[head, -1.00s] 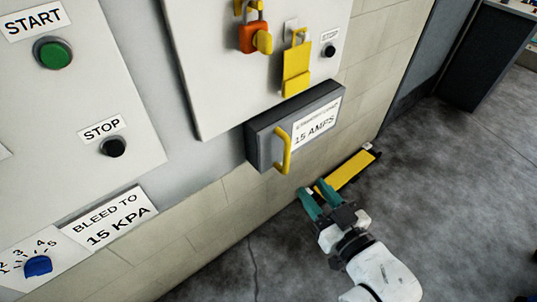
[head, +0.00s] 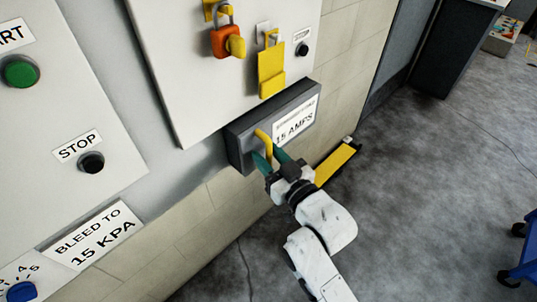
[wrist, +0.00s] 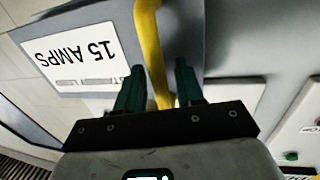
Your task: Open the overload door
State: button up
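The overload door is the front of a grey box (head: 240,141) on the wall, with a white label reading "15 AMPS" (head: 297,121). It looks shut. A yellow handle (head: 263,138) stands on its left part; the handle also shows in the wrist view (wrist: 150,45). My gripper (head: 270,156) is at the lower part of the handle. In the wrist view, its two green fingers (wrist: 159,88) are apart, with the yellow handle running between them. A gap shows beside the handle on the right finger's side. The handle's lower end is hidden by my gripper.
Above the box, a white panel carries a red-orange padlock (head: 225,41), a yellow tag (head: 271,68) and a black button (head: 302,49). A yellow strip (head: 335,162) lies on the floor by the wall. A blue cart (head: 523,255) stands at right. The floor between is clear.

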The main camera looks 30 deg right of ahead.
grip_shut()
dwell(0.4)
